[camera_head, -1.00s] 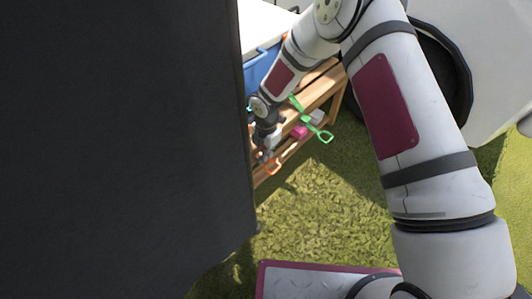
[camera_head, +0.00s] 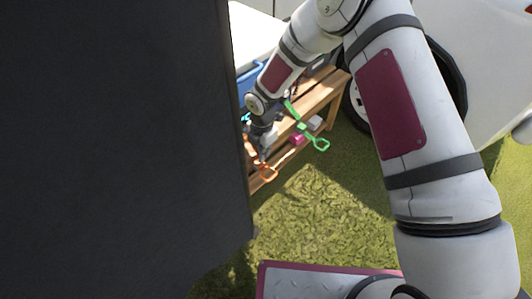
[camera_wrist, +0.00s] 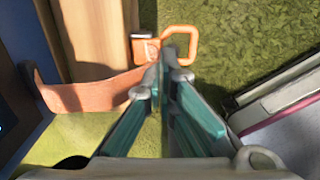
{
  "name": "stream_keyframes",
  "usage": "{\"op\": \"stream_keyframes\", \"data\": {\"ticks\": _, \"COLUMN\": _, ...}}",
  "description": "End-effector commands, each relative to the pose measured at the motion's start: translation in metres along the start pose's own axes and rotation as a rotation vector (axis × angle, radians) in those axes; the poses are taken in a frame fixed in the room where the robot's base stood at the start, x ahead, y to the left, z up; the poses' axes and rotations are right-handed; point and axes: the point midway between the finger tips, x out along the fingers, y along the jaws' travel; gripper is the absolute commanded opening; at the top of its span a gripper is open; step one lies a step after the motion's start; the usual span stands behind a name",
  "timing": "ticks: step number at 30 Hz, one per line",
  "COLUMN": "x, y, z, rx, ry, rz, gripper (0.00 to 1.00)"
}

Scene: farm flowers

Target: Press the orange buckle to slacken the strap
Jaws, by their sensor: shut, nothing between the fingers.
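The orange buckle (camera_wrist: 146,48) shows at the top middle of the wrist view, with an orange loop handle (camera_wrist: 181,42) to its right. An orange-brown strap (camera_wrist: 90,94) runs from it to the left across the wooden edge. My gripper (camera_wrist: 168,72) is shut and empty, its fingertips just below the buckle and loop in the picture; I cannot tell whether they touch. In the head view the orange handle (camera_head: 268,174) shows at the bench's front, just below my gripper (camera_head: 262,152). The buckle itself is too small to make out there.
A wooden bench (camera_head: 318,92) carries a blue crate (camera_head: 250,76), and a green handle (camera_head: 320,144) and a pink block (camera_head: 297,139) are beside it. A large dark panel (camera_head: 120,150) blocks the left. A white vehicle (camera_head: 490,60) stands at right. Grass (camera_head: 320,215) is open in front.

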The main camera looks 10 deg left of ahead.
Motion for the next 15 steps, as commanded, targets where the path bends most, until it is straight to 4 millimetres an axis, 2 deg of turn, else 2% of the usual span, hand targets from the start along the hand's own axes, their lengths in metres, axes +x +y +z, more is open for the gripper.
{"op": "stream_keyframes", "data": {"ticks": 1, "x": -0.017, "y": 0.001, "z": -0.001, "rx": 0.0, "ry": -0.002, "rz": 0.003, "gripper": 0.0}}
{"op": "stream_keyframes", "data": {"ticks": 6, "x": -0.053, "y": 0.0, "z": 0.0, "rx": 0.001, "ry": -0.001, "rz": 0.002, "gripper": 0.0}}
{"op": "stream_keyframes", "data": {"ticks": 12, "x": -0.086, "y": 0.0, "z": 0.0, "rx": 0.0, "ry": -0.001, "rz": 0.002, "gripper": 0.0}}
{"op": "stream_keyframes", "data": {"ticks": 15, "x": -0.095, "y": 0.0, "z": 0.0, "rx": 0.001, "ry": -0.001, "rz": 0.0, "gripper": 0.0}}
